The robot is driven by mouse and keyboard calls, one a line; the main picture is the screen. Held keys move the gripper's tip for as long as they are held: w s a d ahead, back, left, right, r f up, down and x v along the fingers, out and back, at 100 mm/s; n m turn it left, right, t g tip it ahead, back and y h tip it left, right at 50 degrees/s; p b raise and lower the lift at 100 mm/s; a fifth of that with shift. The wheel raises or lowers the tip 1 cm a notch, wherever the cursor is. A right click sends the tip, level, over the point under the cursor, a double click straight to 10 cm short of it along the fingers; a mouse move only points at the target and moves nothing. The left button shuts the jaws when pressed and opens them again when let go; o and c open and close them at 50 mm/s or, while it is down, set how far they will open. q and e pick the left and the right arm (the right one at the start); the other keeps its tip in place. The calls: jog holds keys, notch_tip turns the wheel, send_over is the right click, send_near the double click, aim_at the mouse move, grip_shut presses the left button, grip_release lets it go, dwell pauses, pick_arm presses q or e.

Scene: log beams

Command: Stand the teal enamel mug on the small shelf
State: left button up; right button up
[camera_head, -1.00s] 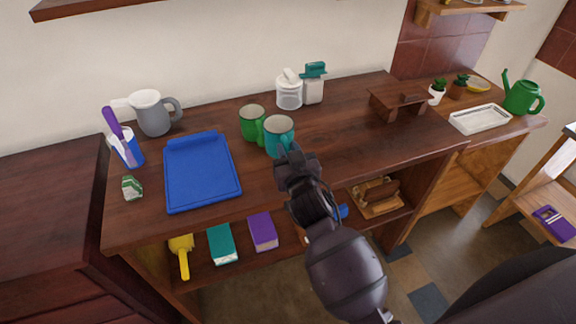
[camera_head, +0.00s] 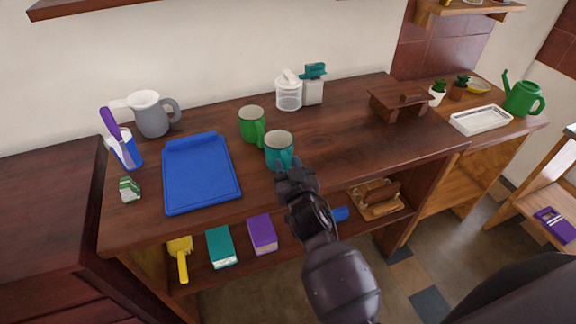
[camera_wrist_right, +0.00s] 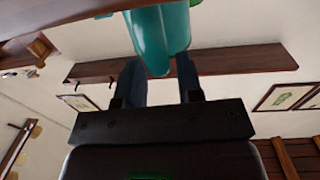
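The teal enamel mug (camera_head: 279,146) is upright at the front middle of the wooden counter, just in front of a green mug. My right gripper (camera_head: 292,174) is at its near side, shut on its handle. My left gripper is not in view.
The green mug (camera_head: 251,122) is close behind the teal one. A blue tray (camera_head: 202,175) lies to the left. A glass jar (camera_head: 289,93) and a white dispenser (camera_head: 313,90) stand at the back. The counter between the teal mug and the small shelf is clear.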

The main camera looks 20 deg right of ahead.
jog(key=shift+o, duration=1)
jog(key=s, duration=1)
jog(key=shift+s+a+r, duration=0.2)
jog(key=shift+s+r, duration=0.05)
jog(key=shift+s, duration=0.15)
